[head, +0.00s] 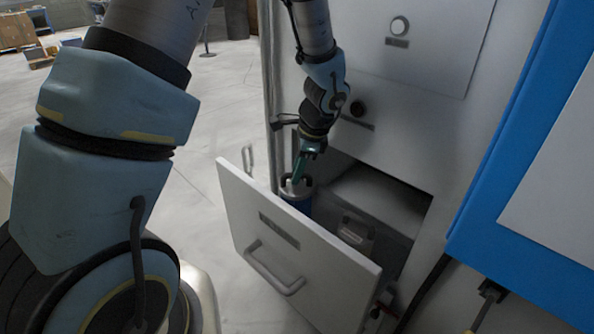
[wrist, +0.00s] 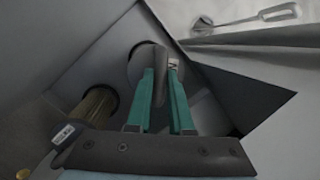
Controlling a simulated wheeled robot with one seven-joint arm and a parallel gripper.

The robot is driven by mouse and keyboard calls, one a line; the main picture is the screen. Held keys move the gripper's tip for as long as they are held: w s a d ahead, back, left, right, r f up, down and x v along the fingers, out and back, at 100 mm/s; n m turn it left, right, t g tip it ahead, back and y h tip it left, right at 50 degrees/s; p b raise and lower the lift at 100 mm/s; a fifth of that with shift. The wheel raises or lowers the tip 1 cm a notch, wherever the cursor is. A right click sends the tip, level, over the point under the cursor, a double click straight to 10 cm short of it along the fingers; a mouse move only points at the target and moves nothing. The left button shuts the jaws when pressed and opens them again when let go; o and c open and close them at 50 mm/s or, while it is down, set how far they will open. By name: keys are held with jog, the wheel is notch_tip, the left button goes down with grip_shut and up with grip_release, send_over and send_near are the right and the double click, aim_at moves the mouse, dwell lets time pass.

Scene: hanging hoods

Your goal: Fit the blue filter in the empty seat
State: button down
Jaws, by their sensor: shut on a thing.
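The blue filter (head: 299,204) stands at the left end of the open drawer (head: 285,250) in the head view, with a grey cap on top. My gripper (head: 300,172) reaches down onto this cap from above and is shut on it. In the wrist view the green fingers of my gripper (wrist: 161,75) are close together at a grey upright grip on the round cap. The filter's lower part is hidden by the drawer front, so I cannot tell how deep it sits. I cannot make out the empty seat clearly.
A beige block with a handle (head: 356,233) stands in the drawer to the right of the filter. A brass-coloured cylinder (wrist: 95,108) sits in a round opening in the wrist view. The cabinet face (head: 400,130) rises close behind my arm. A blue panel (head: 530,150) is at right.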

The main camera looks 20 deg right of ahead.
jog(key=shift+f+b, duration=0.35)
jog(key=shift+f, duration=0.2)
jog(key=c, duration=0.7)
grip_release()
jog(key=shift+c, duration=0.2)
jog(key=v, duration=1.1)
jog(key=shift+b, duration=0.3)
jog(key=shift+f, duration=0.1)
jog(key=s+a+n+h+p, duration=0.1)
jog(key=s+a+n+h, duration=0.1)
jog(key=a+n, duration=1.8)
jog(key=a+r, duration=0.1)
jog(key=a, duration=0.7)
jog(key=shift+a+g, duration=0.2)
jog(key=shift+g, duration=0.1)
